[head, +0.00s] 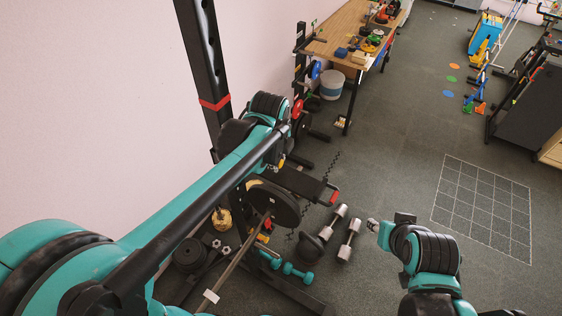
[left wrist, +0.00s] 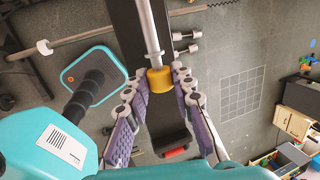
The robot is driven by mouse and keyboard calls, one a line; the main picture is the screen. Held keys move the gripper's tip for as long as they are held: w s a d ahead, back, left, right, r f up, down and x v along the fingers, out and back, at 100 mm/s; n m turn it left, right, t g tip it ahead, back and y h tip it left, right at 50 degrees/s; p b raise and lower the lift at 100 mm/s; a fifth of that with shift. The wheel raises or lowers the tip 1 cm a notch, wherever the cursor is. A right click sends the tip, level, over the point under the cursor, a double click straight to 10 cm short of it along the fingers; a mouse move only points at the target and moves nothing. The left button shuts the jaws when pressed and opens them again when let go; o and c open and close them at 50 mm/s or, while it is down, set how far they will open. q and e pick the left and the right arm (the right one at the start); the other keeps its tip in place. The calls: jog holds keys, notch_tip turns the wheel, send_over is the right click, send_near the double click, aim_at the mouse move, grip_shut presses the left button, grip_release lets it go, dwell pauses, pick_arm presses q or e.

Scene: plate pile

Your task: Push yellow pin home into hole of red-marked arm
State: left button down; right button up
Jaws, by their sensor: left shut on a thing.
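The yellow pin (left wrist: 159,82) shows as a yellow collar in the left wrist view, with a silver shaft leading up from it. My left gripper (left wrist: 158,74) is shut on it, one purple-padded finger on each side. A black beam with a red band (left wrist: 175,152) lies behind the fingers; a black arm with a red end (head: 334,197) shows in the head view. The pin's hole is not visible, so I cannot tell how deep the pin sits. In the head view, my left arm hides its gripper. My right gripper (head: 373,225) is small there, apart from these things.
A black upright with a red band (head: 214,103) stands by the wall. A cluttered wooden table (head: 345,30) stands behind. The floor around the white grid (head: 485,205) is clear.

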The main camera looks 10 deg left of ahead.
pick_arm(q)
jog(key=shift+w+a, duration=0.25)
jog(key=shift+a, duration=0.45)
jog(key=shift+w+a, duration=0.25)
jog(key=shift+a, duration=0.45)
jog(key=shift+w+a, duration=0.25)
jog(key=shift+a, duration=0.45)
jog(key=shift+b, duration=0.4)
jog(key=shift+w+a, duration=0.35)
jog(key=shift+a, duration=0.55)
jog(key=shift+w+a, duration=0.35)
jog(key=shift+a, duration=0.55)
jog(key=shift+s+d, duration=0.1)
jog(key=shift+d, duration=0.15)
jog(key=shift+s+d, duration=0.25)
jog(key=shift+d, duration=0.45)
jog(key=shift+s+d, duration=0.25)
jog(key=shift+d, duration=0.4)
jog(key=shift+b, duration=0.45)
dwell(0.4)
jog(key=shift+w+a, duration=0.25)
jog(key=shift+a, duration=0.4)
jog(key=shift+w+a, duration=0.2)
jog(key=shift+a, duration=0.4)
